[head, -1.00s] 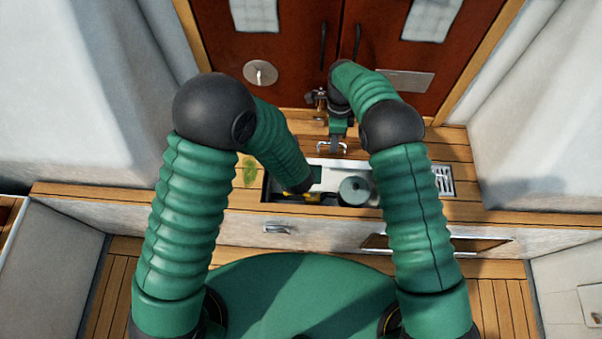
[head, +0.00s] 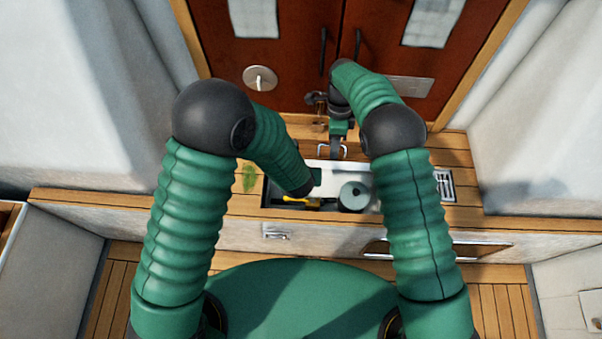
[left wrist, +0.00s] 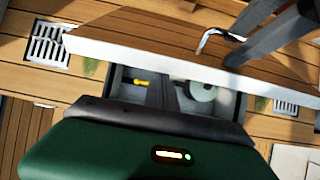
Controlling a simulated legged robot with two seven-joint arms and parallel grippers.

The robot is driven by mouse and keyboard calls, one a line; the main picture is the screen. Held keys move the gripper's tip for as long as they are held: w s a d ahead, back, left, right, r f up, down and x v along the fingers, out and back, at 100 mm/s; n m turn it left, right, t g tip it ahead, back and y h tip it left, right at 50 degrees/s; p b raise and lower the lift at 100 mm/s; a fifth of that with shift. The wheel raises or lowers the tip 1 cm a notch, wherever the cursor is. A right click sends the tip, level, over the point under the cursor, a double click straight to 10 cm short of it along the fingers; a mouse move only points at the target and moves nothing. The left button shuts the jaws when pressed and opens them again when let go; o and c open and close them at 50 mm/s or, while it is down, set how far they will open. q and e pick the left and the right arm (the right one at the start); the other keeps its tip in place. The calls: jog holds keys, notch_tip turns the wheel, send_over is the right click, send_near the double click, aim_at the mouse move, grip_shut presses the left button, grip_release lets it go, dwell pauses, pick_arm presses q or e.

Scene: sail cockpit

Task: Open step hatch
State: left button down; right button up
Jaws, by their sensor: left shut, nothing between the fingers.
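The step hatch lid (left wrist: 145,38) is raised, with slatted wood on top and a pale edge, in the left wrist view. Its bent metal handle (left wrist: 213,38) also shows in the head view (head: 320,151). The opening below shows a grey compartment holding a yellow item (head: 312,202) and a round teal lidded thing (head: 353,196). My left gripper (left wrist: 165,98) is shut and empty, reaching into the opening under the lid edge. My right gripper (left wrist: 238,46) has its fingers apart at the handle, with the handle's end between them; contact is unclear.
Dark red cabin doors (head: 390,60) stand behind the step. A metal grille (head: 445,184) lies to the right on the wooden deck. A small handle (head: 276,231) and a long slot (head: 440,247) are on the front face below. Pale walls close both sides.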

jog(key=d+r+n+t, duration=0.1)
jog(key=d+r+n, duration=0.25)
jog(key=r, duration=0.85)
pick_arm(q)
jog(key=shift+s+f+b, duration=0.1)
jog(key=shift+s+b, duration=0.2)
jog(key=shift+b, duration=0.3)
pick_arm(e)
jog(key=s+d+n+t, duration=0.1)
jog(key=s+d+n, duration=0.2)
jog(key=s, duration=0.4)
jog(key=s+d+f+n+t, duration=0.1)
jog(key=s+d+n, duration=0.2)
jog(key=s+n, duration=0.3)
jog(key=s+d+n+t, duration=0.2)
jog(key=s+n, duration=0.3)
jog(key=s, duration=0.3)
jog(key=shift+d+f, duration=0.4)
jog(key=shift+d, duration=0.5)
jog(key=shift+n, duration=0.25)
pick_arm(q)
jog(key=shift+d, duration=0.1)
